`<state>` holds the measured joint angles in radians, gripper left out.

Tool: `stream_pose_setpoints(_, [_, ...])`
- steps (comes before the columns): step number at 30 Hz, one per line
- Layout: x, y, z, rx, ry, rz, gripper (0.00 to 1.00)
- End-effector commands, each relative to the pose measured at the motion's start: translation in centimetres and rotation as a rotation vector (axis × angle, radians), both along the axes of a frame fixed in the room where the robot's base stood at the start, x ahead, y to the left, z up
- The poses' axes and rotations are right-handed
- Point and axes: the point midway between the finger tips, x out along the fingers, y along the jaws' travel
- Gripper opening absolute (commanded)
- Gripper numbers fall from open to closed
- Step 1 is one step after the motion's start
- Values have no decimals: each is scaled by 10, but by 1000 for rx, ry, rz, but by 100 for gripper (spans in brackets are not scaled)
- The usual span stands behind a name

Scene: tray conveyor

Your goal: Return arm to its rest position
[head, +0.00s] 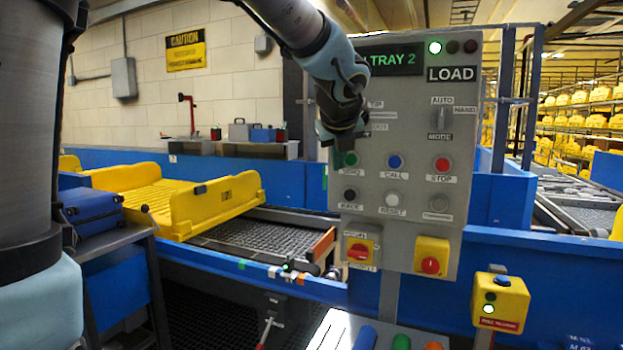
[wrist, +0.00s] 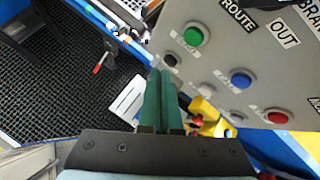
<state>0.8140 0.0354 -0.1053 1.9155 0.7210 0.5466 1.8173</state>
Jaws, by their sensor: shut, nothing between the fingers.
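My gripper (head: 338,140) hangs from my bent arm in front of the left side of the grey control panel (head: 400,225) in the head view. In the wrist view the green fingers of my gripper (wrist: 160,72) are together with nothing between them. The green button (head: 351,159) is just beside the fingertips in the head view. The wrist view shows the green button (wrist: 193,35) apart from the fingers. Part of the panel's left side and its labels are hidden behind my gripper.
A yellow tray (head: 222,200) sits on the conveyor (head: 270,237) at left. Blue rails run behind and beside the panel. A yellow button box (head: 500,302) stands at lower right.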

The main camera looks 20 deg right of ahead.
Motion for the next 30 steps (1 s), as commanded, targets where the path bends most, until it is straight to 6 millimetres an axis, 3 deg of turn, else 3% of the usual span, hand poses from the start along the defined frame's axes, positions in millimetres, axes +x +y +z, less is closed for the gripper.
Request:
stream_pose_setpoints(5, [3, 8, -6, -17, 23, 37, 0])
stream_pose_setpoints(8, [12, 34, -28, -86, 105, 178, 0])
stream_pose_setpoints(14, [21, 140, -108, -395, 394, 812, 0])
stream_pose_setpoints(17, [12, 197, -146, -578, 511, 1199, 0])
stream_pose_setpoints(21, [-17, 267, -193, -844, 611, 1763, 0])
stream_pose_setpoints(25, [-50, 314, -226, -1066, 625, 2239, 0])
stream_pose_setpoints(30, [-83, 346, -248, -1261, 580, 2645, 0])
